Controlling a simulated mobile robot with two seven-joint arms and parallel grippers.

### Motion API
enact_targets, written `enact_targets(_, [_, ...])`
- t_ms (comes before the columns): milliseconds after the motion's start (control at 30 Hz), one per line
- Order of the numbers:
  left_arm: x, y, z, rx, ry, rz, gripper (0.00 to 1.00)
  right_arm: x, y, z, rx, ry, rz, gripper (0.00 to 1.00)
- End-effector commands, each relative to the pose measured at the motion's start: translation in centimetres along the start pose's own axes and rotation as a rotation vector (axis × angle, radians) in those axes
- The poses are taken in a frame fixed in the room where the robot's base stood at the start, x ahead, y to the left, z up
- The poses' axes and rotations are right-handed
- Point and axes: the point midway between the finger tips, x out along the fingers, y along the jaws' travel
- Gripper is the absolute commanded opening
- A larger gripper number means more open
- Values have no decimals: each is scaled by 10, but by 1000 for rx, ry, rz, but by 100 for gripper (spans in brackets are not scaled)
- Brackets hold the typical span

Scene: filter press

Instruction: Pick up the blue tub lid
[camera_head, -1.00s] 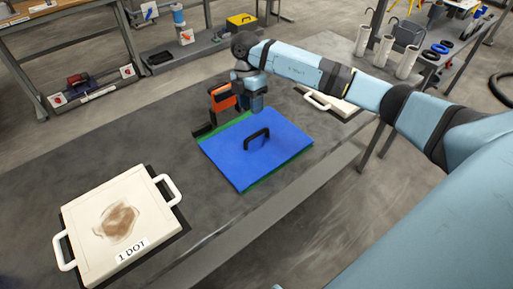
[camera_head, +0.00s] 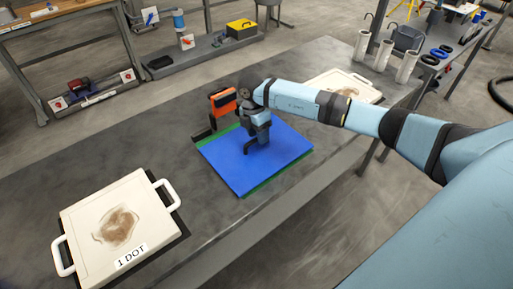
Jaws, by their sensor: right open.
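The blue tub lid (camera_head: 243,174) lies flat on a green tub, whose edge (camera_head: 262,187) shows beneath it on the dark table. The lid's black handle is hidden behind my right gripper. My right gripper (camera_head: 263,143) points down over the middle of the lid, at the handle. It is open; whether its fingers straddle or touch the handle cannot be told. My left gripper is not in view.
A white filter plate (camera_head: 85,220) with handles, marked "1 DOT", lies at the front left. A second white plate (camera_head: 361,86) lies at the back right. An orange and black object (camera_head: 222,100) stands just behind the lid. The table between is clear.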

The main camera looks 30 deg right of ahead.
Motion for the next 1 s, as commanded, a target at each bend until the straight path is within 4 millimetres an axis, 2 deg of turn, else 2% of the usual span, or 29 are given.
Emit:
enact_targets(33, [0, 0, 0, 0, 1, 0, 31, 9, 0, -1, 0, 0, -4, 46])
enact_targets(133, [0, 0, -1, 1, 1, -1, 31, 20, 0, 0, 0, 0, -1, 46])
enact_targets(367, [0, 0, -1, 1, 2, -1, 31, 22, 0, 0, 0, 0, 0, 46])
enact_targets(567, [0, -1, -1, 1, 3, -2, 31, 22, 0, 0, 0, 0, 0, 0])
enact_targets(1000, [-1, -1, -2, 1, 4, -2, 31, 16, -1, 0, 0, 0, 2, 0])
